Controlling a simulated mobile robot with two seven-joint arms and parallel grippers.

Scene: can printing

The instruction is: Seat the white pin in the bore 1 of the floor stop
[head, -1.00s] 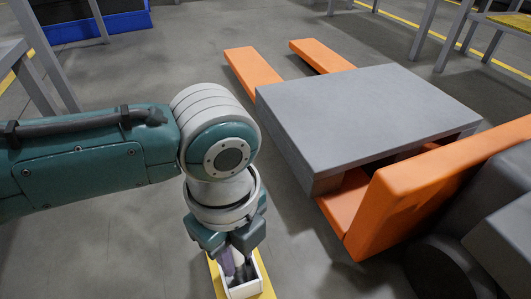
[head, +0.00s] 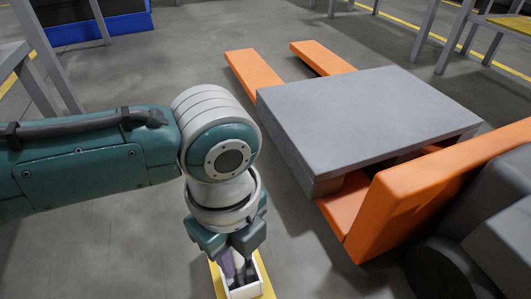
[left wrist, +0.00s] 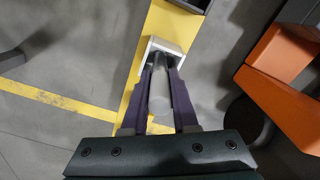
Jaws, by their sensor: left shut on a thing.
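My left gripper (head: 236,268) points down at the bottom of the head view. In the left wrist view its two purple fingers (left wrist: 162,72) are shut on the white pin (left wrist: 158,98), a pale smooth cylinder. The floor stop appears to be the yellow strip (left wrist: 166,28) with a white-walled open box (left wrist: 178,45) on it; the fingertips and the pin's far end are at this box. The box (head: 257,278) also shows under the gripper in the head view. Bore 1 is hidden by the fingers and pin, so I cannot tell whether the pin is in it. My right gripper is not in view.
A grey slab (head: 365,115) lies on orange forks (head: 253,70) to the right, with an orange upright plate (head: 440,190) beside it. A yellow floor line (left wrist: 60,100) crosses the left wrist view. Grey floor (head: 110,235) is clear at left.

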